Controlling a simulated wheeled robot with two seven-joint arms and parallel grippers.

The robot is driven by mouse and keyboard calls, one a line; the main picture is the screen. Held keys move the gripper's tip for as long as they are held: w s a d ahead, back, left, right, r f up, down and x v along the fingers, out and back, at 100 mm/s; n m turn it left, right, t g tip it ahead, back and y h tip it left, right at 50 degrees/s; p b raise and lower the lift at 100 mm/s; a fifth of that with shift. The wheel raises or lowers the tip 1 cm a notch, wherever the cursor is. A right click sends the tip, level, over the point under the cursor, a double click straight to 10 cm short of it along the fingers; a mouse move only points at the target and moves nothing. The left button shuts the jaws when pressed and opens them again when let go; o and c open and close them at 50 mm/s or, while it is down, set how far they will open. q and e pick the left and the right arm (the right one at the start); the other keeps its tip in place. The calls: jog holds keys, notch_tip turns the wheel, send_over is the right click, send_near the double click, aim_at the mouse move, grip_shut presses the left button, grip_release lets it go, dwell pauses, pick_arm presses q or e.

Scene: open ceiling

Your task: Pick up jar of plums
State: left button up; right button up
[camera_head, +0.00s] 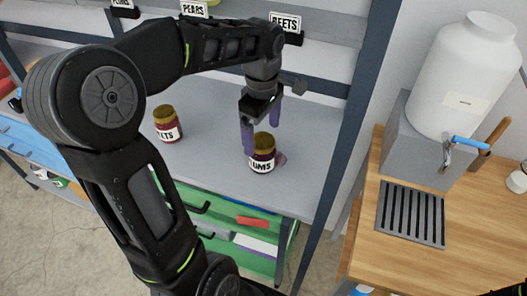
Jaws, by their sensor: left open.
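The jar of plums (262,159) stands upright on the grey shelf top, with a gold lid and a white label whose visible letters read "UMS". My left gripper (260,125) hangs just above it, pointing down. Its purple fingers are apart, one to the left of the lid and one behind its right side. I cannot tell whether either finger touches the jar. Nothing is held. A second jar (167,129), also gold-lidded, with label letters ending in "TS", stands to the left.
Signs reading PLUMS, PEARS and BEETS (286,22) hang on the rack behind. A blue-grey upright post (347,130) stands right of the plum jar. Further right, a wooden counter (470,225) holds a white dispenser (472,75) and a slotted drip tray (411,213). Green drawers (262,241) sit below the shelf.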

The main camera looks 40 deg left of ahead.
aim_at(262, 141)
pick_arm(q)
jog(key=shift+f, duration=0.7)
jog(key=shift+f+p, duration=0.75)
jog(key=shift+f, duration=1.85)
jog(key=shift+w, duration=0.1)
grip_shut()
